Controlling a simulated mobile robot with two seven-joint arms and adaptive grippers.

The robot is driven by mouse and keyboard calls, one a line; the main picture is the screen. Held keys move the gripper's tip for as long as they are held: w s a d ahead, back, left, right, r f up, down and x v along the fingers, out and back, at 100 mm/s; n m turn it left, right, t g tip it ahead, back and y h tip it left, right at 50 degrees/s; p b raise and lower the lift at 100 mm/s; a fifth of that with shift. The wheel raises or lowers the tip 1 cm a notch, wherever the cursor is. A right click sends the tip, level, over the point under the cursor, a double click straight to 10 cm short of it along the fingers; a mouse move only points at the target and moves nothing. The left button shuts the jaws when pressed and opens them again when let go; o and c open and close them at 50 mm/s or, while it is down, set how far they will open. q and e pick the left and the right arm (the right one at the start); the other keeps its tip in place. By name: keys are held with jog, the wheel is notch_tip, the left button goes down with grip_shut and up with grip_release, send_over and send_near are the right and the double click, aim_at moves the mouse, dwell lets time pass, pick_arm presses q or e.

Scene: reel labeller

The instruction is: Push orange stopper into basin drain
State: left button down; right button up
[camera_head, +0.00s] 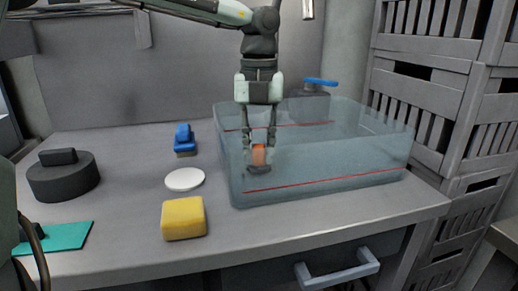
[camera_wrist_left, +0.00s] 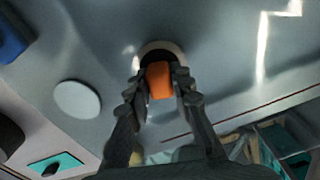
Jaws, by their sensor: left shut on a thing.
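The orange stopper (camera_head: 259,154) is between the fingers of my left gripper (camera_head: 259,150), which reaches down into the clear basin (camera_head: 330,172) from above. In the left wrist view the stopper (camera_wrist_left: 159,80) sits between the fingertips (camera_wrist_left: 158,85), and the gripper is shut on it. A dark round drain with a pale rim (camera_wrist_left: 160,49) shows right behind the stopper. The stopper overlaps the drain in that view, and I cannot tell how deep it sits. The gripper hides the stopper's sides. My right gripper is not in view.
A yellow sponge (camera_head: 184,218), a white disc (camera_head: 185,179), a blue brush (camera_head: 185,139), a dark round object (camera_head: 63,177) and a green pad (camera_head: 62,238) lie left of the basin. A blue-handled tap (camera_head: 318,83) stands behind it. Grey crates (camera_head: 425,90) stand at the right.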

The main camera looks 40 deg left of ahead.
aim_at(259, 146)
pick_arm(q)
jog(key=shift+f, duration=0.15)
jog(key=c, duration=1.6)
grip_release()
jog(key=shift+r+p, duration=2.6)
jog(key=shift+r, duration=2.9)
